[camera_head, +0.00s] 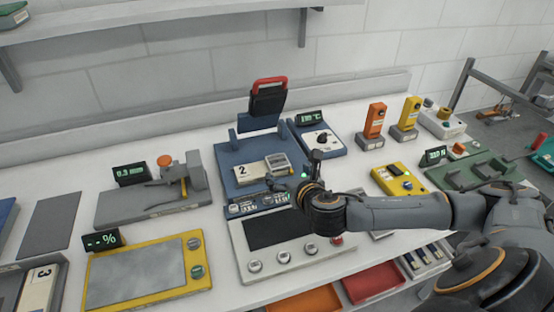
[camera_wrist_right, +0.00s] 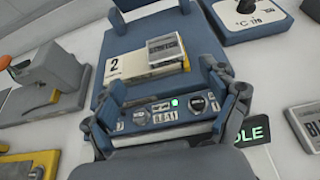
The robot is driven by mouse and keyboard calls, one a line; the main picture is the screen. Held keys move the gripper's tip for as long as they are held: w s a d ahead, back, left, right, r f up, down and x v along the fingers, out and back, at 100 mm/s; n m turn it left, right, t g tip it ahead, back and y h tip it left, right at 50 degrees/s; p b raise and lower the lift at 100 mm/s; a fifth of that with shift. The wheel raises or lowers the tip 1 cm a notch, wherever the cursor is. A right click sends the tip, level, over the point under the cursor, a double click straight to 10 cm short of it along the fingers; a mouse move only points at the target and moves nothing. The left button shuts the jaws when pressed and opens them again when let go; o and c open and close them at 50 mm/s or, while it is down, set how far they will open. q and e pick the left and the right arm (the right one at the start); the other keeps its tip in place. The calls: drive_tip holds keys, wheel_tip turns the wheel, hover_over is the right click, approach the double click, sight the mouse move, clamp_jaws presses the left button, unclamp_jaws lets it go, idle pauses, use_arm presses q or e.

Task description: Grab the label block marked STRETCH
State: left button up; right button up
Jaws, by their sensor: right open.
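A cream block marked 2 (camera_head: 245,171) lies on the blue machine base in the head view. A small grey block with a printed label (camera_head: 277,163) sits at its right end; the block also shows in the right wrist view (camera_wrist_right: 165,50). Its lettering is too blurred for me to read STRETCH surely. My right gripper (camera_head: 294,179) is just in front of these blocks, open and empty. In the wrist view its fingers (camera_wrist_right: 165,108) spread on either side of a small control panel, with the blocks beyond them. My left gripper is out of view.
The blue machine base (camera_head: 228,180) has a raised lid with a red handle (camera_head: 269,82) behind. A grey control panel (camera_head: 284,243) lies in front. A yellow-framed scale (camera_head: 150,270) and a grey gauge fixture (camera_head: 150,203) stand left. A yellow device (camera_head: 399,182) lies right.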

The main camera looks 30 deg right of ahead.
sight(278, 160)
drive_tip(key=x, duration=0.4)
drive_tip(key=shift+f, duration=0.1)
drive_tip(key=shift+w+d+f, duration=0.1)
drive_tip(key=shift+w, duration=0.1)
drive_tip(key=shift+w+d+f+p, duration=0.1)
drive_tip(key=shift+w+d+p, duration=0.2)
drive_tip(key=shift+w+p, duration=0.25)
drive_tip(key=x, duration=0.3)
drive_tip(key=shift+w+d+f, duration=0.1)
drive_tip(key=shift+d, duration=0.1)
drive_tip(key=shift+w+f, duration=0.15)
drive_tip(key=shift+w, duration=0.05)
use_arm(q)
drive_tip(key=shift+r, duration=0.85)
use_arm(e)
drive_tip(key=c, duration=1.4)
